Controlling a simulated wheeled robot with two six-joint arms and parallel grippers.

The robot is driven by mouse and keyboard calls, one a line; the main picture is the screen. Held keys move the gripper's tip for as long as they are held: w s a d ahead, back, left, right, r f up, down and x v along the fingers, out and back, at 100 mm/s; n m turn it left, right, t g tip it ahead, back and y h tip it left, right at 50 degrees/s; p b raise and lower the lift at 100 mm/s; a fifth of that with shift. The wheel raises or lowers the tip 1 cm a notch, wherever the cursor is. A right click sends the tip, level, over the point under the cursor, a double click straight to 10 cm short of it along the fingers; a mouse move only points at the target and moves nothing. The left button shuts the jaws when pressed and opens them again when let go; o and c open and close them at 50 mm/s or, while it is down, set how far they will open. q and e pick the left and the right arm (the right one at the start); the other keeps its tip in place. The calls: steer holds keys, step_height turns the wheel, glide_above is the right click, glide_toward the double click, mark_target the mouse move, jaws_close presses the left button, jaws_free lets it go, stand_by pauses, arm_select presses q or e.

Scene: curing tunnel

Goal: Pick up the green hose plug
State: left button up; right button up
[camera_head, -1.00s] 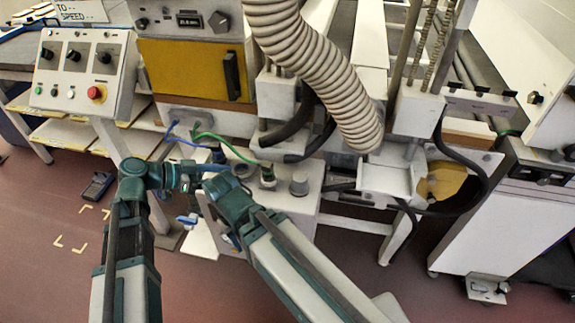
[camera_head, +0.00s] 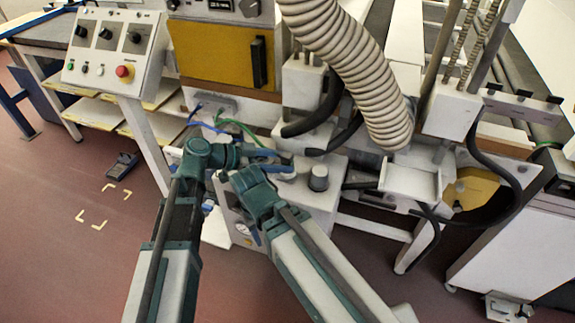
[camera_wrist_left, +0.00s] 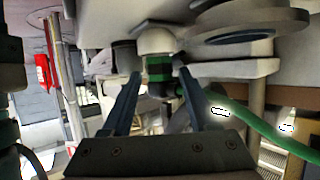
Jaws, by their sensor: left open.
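The green hose plug (camera_wrist_left: 158,70) shows in the left wrist view as a green and black banded piece under a white collar. A green hose runs off from it to the right. My left gripper (camera_wrist_left: 160,76) is open, with one finger on each side of the plug in the picture; whether they touch it I cannot tell. In the head view my left gripper (camera_head: 282,165) is over the white box, and it hides the plug there. The green hose (camera_head: 236,124) shows behind it. My right arm's wrist (camera_head: 252,190) is close by; its jaws are unclear.
A white box (camera_head: 325,199) with a grey knob (camera_head: 318,177) stands below the machine. A blue hose (camera_head: 207,124) runs beside the green one. A thick ribbed duct (camera_head: 355,72) hangs to the right. A control panel (camera_head: 112,52) stands at left. The floor at lower left is mostly clear.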

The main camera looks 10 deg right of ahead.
mark_target(297, 166)
arm_select(q)
steer(key=shift+d+f, duration=0.1)
steer(key=b+x, duration=0.2)
steer(key=x, duration=0.2)
steer(key=shift+d+f, duration=0.25)
steer(key=shift+d, duration=0.4)
steer(key=shift+c, duration=0.3)
jaws_close()
